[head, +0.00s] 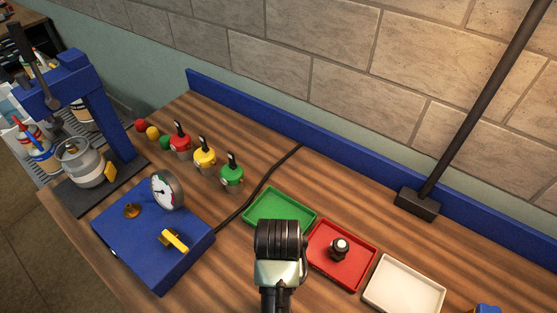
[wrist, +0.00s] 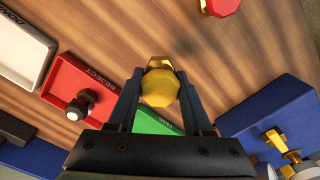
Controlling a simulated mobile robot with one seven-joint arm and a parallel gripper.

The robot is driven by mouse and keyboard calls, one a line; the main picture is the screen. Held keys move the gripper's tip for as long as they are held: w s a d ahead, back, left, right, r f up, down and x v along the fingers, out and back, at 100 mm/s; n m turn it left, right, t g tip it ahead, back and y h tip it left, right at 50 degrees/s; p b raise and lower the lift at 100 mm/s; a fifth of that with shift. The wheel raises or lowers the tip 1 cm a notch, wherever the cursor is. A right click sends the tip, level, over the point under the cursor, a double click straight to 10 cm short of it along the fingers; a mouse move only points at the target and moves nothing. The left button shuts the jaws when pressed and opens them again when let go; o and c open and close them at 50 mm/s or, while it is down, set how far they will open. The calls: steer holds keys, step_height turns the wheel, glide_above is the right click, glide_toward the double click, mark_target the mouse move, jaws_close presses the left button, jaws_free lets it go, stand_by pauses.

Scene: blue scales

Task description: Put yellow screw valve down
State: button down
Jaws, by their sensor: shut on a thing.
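In the wrist view, my gripper (wrist: 160,82) is shut on the yellow screw valve (wrist: 159,90), which has a faceted yellow top and a paler metal part at its far end. The valve sits between the two fingers, with wooden worktop behind it. I cannot tell whether it touches the wood. In the head view my arm's wrist (head: 281,245) stands in front of the green and red trays and hides the gripper and the held valve.
A green tray (head: 269,224), a red tray (head: 318,262) holding a black knobbed part (head: 339,250), and a white tray (head: 400,291) stand in a row. A blue box (head: 150,245) with a gauge is left. A red knob (wrist: 220,5) lies on bare wood near the valve.

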steer(key=shift+s+d+r+m, duration=0.1)
steer(key=shift+r+m, duration=0.05)
steer(key=shift+m, duration=0.15)
steer(key=s+r+m+p, duration=0.2)
steer(key=s+r+p, duration=0.1)
steer(key=s+p, duration=0.3)
steer(key=shift+m, duration=0.3)
steer(key=f, duration=0.2)
steer(key=s+f, duration=0.1)
steer(key=f, duration=0.2)
steer(key=shift+f+b, duration=0.1)
steer(key=shift+b, duration=0.2)
steer(key=shift+f, duration=2.45)
steer(key=shift+f, duration=0.2)
steer(key=shift+c, duration=1.6)
jaws_free()
